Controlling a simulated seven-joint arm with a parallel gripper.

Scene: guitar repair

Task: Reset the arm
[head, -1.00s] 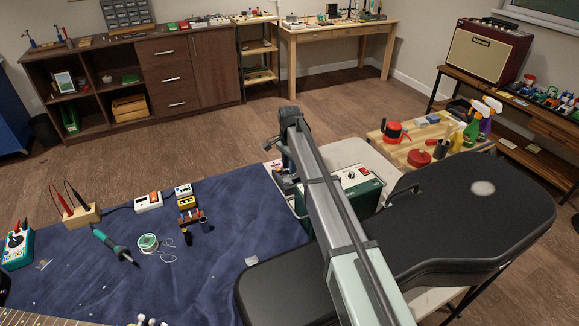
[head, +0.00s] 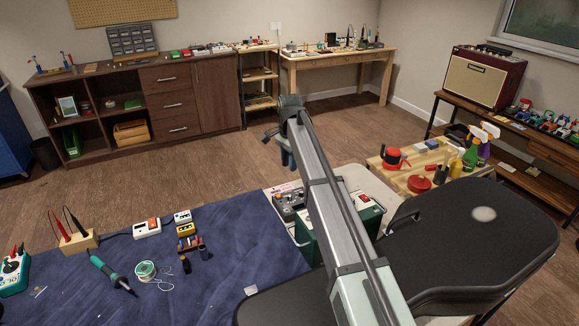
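My arm reaches up from the bottom right of the head view. Its far end (head: 289,135) is over the far edge of the workbench, near the green box-shaped device. My gripper's fingers are hidden or too small to make out, so I cannot tell whether they are open or shut. I see nothing held there. The green device (head: 364,203) stands on a pale surface behind and right of my arm, partly covered by it.
The blue mat (head: 200,275) holds a soldering iron (head: 109,272), a solder spool (head: 145,271) and small pedals (head: 147,229). A wooden table with spray bottles (head: 471,155) stands behind the case.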

